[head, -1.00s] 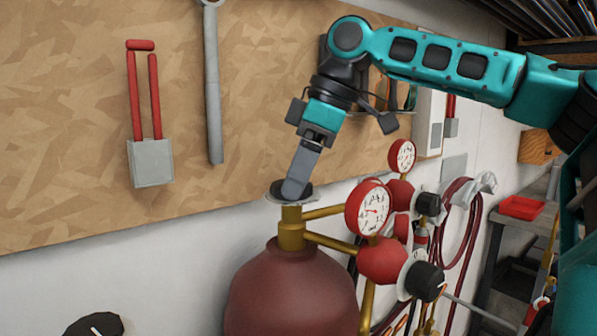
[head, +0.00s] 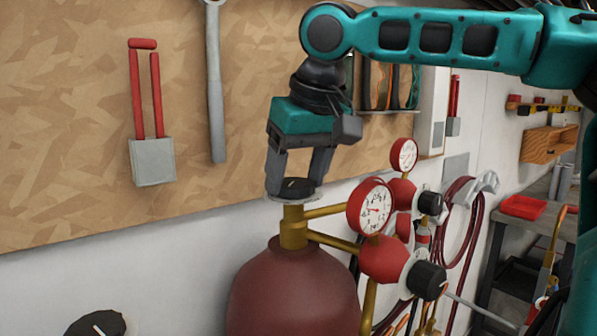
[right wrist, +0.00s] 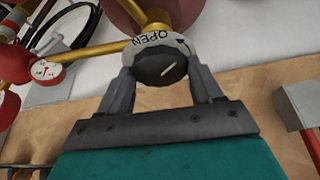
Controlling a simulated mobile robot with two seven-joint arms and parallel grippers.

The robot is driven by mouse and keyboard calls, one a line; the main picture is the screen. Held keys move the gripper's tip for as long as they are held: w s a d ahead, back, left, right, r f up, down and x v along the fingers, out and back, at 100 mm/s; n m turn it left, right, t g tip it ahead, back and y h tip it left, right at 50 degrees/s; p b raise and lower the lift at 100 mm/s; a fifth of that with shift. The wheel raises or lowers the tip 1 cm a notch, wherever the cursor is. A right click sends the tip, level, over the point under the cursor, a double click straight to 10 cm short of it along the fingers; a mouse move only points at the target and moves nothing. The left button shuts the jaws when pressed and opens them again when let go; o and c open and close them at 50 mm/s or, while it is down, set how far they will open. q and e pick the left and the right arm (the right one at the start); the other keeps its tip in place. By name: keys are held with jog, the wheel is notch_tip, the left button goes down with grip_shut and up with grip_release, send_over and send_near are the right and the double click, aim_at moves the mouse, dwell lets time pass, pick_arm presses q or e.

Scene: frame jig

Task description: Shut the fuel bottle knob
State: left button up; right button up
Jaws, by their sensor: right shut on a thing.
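The fuel bottle (head: 292,292) is a dark red cylinder with a brass neck at the lower middle of the head view. Its black knob (head: 297,186) sits on top, above a pale disc. My right gripper (head: 297,188) comes down from above and is shut on the knob, one finger on each side. My left gripper is not in view.
Pressure gauges (head: 370,207) and red regulators with black knobs (head: 427,280) stand close right of the bottle's neck. A wooden board (head: 80,90) with hanging tools is behind. Another black knob (head: 97,324) shows at the lower left. A red tray (head: 522,207) sits on a bench at right.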

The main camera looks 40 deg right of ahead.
jog(key=m, duration=0.2)
jog(key=m+h, duration=0.1)
jog(key=m, duration=0.1)
jog(key=m+g+h, duration=0.1)
jog(key=m, duration=0.1)
jog(key=shift+w+a+m, duration=0.2)
jog(key=shift+a+m, duration=0.05)
jog(key=shift+m, duration=0.05)
jog(key=m+g, duration=0.1)
jog(key=m, duration=0.1)
jog(key=m+g+h, duration=0.1)
jog(key=m, duration=0.2)
jog(key=shift+w+a+h, duration=0.1)
jog(key=shift+w+h, duration=0.1)
jog(key=shift+h, duration=0.1)
jog(key=m, duration=0.2)
jog(key=m+g, duration=0.1)
jog(key=m, duration=0.1)
jog(key=m+g, duration=0.1)
jog(key=shift+w+m, duration=0.25)
jog(key=shift+m, duration=0.15)
jog(key=m+g, duration=0.2)
jog(key=m, duration=0.3)
jog(key=shift+w+m, duration=0.15)
jog(key=shift+m, duration=0.15)
jog(key=shift+y, duration=0.4)
jog(key=o, duration=1.1)
jog(key=shift+c, duration=0.2)
